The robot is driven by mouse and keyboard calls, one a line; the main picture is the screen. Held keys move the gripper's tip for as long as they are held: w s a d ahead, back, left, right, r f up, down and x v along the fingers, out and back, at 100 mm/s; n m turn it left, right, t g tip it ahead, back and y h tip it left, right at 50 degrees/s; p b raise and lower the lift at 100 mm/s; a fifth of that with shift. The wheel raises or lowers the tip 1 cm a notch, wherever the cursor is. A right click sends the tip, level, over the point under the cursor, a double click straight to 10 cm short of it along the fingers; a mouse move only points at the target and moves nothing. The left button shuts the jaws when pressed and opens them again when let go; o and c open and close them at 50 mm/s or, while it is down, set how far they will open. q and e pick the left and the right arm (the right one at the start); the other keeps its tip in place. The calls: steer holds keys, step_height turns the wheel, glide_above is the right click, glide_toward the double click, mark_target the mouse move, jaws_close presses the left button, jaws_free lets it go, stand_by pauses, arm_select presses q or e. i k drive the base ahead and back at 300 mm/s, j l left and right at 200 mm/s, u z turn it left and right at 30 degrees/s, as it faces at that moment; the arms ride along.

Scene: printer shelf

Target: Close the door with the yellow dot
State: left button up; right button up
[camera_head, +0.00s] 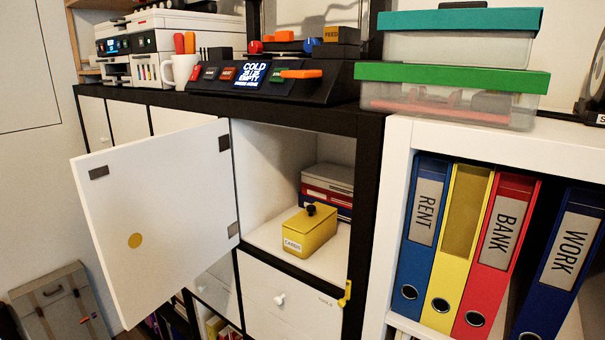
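A white door (160,205) with a yellow dot (135,240) stands wide open, swung out to the left from its hinges. Its inner face is towards me, with dark metal plates at its corners. The open compartment (262,180) behind it holds a yellow box (310,229) with a black knob and a label that seems to read "CARDS". Behind that box lies a stack of red, blue and grey boxes (328,186). Neither of my grippers is in view.
A "TOOLS" drawer (280,297) with a white knob is below the compartment, near a yellow latch (346,293). A control panel (270,80), a mug (182,71) and clear bins (450,92) stand on top. Binders (425,200) fill the right shelf. A case (58,305) stands lower left.

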mark_target(160, 210)
steer(key=j+z, duration=0.15)
steer(key=z, duration=0.4)
steer(key=i+j+z, duration=0.15)
steer(key=j+z, duration=0.15)
steer(key=j, duration=0.75)
steer(key=j+z, duration=0.3)
steer(key=j, duration=1.5)
steer(key=j+z, duration=0.2)
steer(key=z, duration=0.25)
steer(key=j+z, duration=0.2)
steer(key=z, duration=0.2)
